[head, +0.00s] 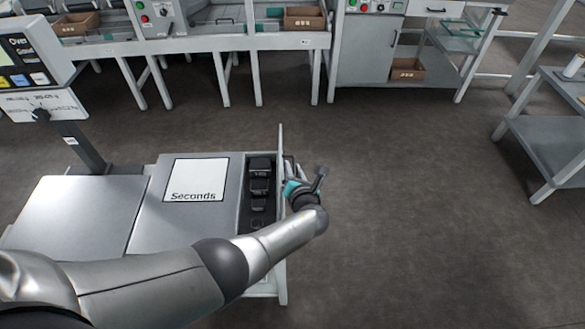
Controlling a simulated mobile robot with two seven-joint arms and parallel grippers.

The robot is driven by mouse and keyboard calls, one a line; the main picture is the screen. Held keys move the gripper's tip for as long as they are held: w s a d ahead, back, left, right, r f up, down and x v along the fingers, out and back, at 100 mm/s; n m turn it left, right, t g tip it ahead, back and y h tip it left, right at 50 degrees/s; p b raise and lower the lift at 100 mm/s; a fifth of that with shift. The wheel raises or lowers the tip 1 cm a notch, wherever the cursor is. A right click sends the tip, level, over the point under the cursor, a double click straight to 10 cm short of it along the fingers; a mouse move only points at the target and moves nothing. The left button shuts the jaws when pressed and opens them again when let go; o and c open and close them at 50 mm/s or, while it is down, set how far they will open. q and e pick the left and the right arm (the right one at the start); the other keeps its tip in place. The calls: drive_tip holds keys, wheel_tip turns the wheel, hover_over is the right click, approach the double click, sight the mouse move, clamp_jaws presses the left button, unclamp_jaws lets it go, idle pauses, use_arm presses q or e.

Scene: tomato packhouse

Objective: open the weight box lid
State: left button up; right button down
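The weight box (244,222) is a narrow dark recess at the right end of the bench with the scale. Several black weights (259,186) show inside it, so its top is uncovered. A thin pale panel, apparently the lid (281,143), stands up along the box's right side and is seen almost edge-on. My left gripper (306,177) is just right of this panel, its arm crossing over the front of the box and hiding part of it. Whether its fingers touch the panel or are open is unclear. My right gripper is out of view.
A "Seconds" card (195,181) lies left of the box, beside a flat scale plate (77,222). A display (28,62) stands at the left. Machines with cardboard boxes (304,18) line the back; a shelf (549,145) stands right. The floor between is clear.

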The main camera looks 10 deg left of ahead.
use_arm(q)
drive_tip(key=p+v, duration=0.7)
drive_tip(key=v, duration=0.8)
drive_tip(key=shift+s, duration=0.2)
drive_tip(key=shift+c, duration=0.3)
